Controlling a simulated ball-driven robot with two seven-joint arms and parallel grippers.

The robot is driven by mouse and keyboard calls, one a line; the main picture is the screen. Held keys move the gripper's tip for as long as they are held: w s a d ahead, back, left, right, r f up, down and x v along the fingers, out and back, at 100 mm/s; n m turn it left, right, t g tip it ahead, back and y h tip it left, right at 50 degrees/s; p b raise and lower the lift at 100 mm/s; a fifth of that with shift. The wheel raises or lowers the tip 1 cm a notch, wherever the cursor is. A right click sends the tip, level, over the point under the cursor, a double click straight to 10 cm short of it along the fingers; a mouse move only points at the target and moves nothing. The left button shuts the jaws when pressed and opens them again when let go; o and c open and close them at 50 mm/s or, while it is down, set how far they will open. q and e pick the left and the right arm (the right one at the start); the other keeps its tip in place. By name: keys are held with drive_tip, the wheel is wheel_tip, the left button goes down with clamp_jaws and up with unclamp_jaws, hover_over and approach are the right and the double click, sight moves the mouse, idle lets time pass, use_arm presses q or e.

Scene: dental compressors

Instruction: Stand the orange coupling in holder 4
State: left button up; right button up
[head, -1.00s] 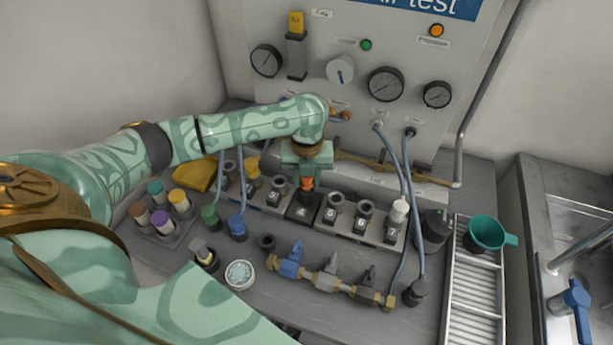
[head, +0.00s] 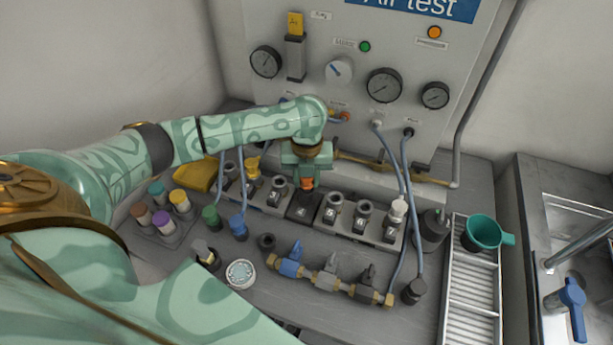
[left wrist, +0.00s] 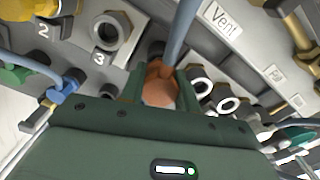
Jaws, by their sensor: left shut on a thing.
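The orange coupling (head: 307,184) is held between the fingers of my left gripper (head: 307,176), directly over holder 4 (head: 303,206), the dark block in the row of holders. In the left wrist view the coupling (left wrist: 160,84) sits between the two green fingers (left wrist: 160,90). The gripper is shut on it. Its lower end is at or just above the holder; I cannot tell whether it is inside. Holder 3 (left wrist: 112,30) stands beside it, empty. My right gripper is not in view.
Holder 5 (head: 332,210) and holder 6 (head: 361,216) are close on the right; a white-topped fitting (head: 398,210) stands in holder 7. Blue hoses (head: 405,165) hang from the panel. A blue-handled valve assembly (head: 325,276) lies in front. A teal cup (head: 483,233) is at right.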

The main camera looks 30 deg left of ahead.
use_arm(q)
drive_tip(key=shift+f, duration=0.2)
drive_tip(key=shift+f+b, duration=0.3)
drive_tip(key=shift+f, duration=0.3)
drive_tip(key=o, duration=1.1)
drive_tip(key=shift+r, duration=0.1)
wheel_tip(320, 180, up, 16)
drive_tip(key=p, duration=0.6)
drive_tip(key=shift+r, duration=0.15)
